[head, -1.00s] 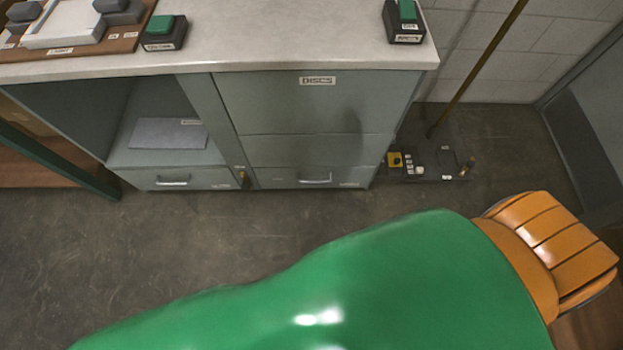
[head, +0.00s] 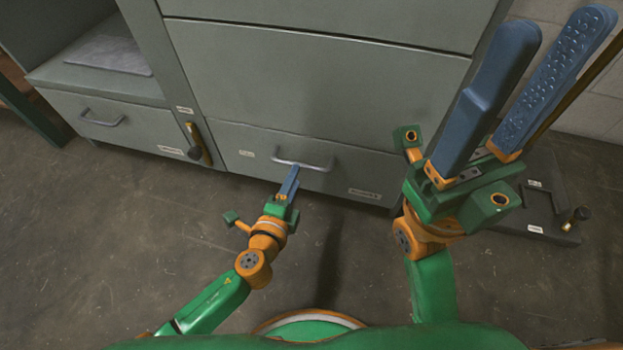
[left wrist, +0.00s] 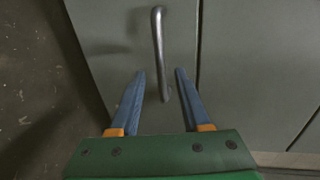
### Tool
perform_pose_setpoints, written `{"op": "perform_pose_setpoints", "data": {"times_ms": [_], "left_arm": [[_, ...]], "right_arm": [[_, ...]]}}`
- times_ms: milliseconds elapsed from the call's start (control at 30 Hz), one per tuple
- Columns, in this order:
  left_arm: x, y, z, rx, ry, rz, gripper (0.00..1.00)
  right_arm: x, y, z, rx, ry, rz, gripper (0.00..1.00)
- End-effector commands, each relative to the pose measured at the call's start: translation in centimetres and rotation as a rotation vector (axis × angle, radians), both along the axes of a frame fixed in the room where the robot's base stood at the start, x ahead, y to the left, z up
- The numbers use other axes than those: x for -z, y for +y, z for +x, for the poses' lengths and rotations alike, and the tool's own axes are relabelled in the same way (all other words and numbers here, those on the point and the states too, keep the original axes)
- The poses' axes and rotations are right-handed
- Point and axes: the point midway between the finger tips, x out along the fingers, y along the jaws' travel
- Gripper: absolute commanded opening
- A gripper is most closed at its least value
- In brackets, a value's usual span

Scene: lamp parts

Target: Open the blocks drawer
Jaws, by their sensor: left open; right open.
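The cabinet's lower right drawer (head: 230,140) has a curved metal handle (head: 317,168) and looks shut. Its label is too small to read. My left gripper (head: 291,178) is at this handle. In the left wrist view, the left gripper (left wrist: 160,74) is open, and the handle (left wrist: 158,45) passes between and beyond its blue fingertips; I cannot tell if they touch it. The lower left drawer (head: 140,130), with a similar handle (head: 102,121), also looks shut. My right gripper (head: 555,30) is open and empty, raised at the right, near the camera.
A brass latch with a dark knob (head: 199,145) is on the post between the drawers. An open shelf with a grey sheet (head: 108,54) is above the left drawer. A dark base plate (head: 548,205) lies on the floor at right. The floor (head: 90,240) at left is clear.

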Motion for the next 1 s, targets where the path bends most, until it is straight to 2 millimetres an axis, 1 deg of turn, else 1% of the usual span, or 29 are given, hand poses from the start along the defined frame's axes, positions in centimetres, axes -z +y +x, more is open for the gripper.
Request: {"op": "perform_pose_setpoints", "data": {"times_ms": [100, 200, 300, 400, 567, 600, 667, 700, 767, 1000], "left_arm": [[0.7, -0.8, 2.4, -0.001, -0.002, 0.0, 0.47], [1.0, -1.3, 4.1, -0.001, -0.001, 0.0, 0.47], [1.2, -1.7, 5.2, -0.001, 0.002, 0.0, 0.47], [1.2, -1.8, 5.6, -0.002, 0.005, -0.001, 0.47], [1.1, -1.8, 5.6, -0.002, 0.006, -0.002, 0.47], [1.1, -1.8, 5.6, -0.002, 0.006, -0.002, 0.41], [1.1, -1.8, 5.6, -0.002, 0.006, -0.002, 0.25], [1.1, -1.8, 5.6, -0.002, 0.006, -0.002, 0.14], [1.1, -1.8, 5.6, -0.002, 0.006, -0.002, 0.0], [1.1, -1.8, 5.6, -0.002, 0.006, -0.002, 0.0]], "right_arm": [[-0.2, 0.1, -0.4, 0.002, -0.043, -0.002, 0.5], [-0.5, 0.2, -0.8, 0.005, -0.077, -0.007, 0.5], [-0.9, 0.3, -1.0, 0.006, -0.101, -0.009, 0.5], [-1.2, 0.3, -1.1, 0.008, -0.108, -0.01, 0.5], [-1.3, 0.3, -1.1, 0.008, -0.107, -0.01, 0.5], [-1.3, 0.3, -1.1, 0.008, -0.107, -0.01, 0.5], [-1.3, 0.3, -1.1, 0.008, -0.107, -0.01, 0.5], [-1.3, 0.3, -1.1, 0.008, -0.107, -0.01, 0.5], [-1.3, 0.3, -1.1, 0.008, -0.107, -0.01, 0.5], [-1.3, 0.3, -1.1, 0.007, -0.105, -0.01, 0.5]]}}
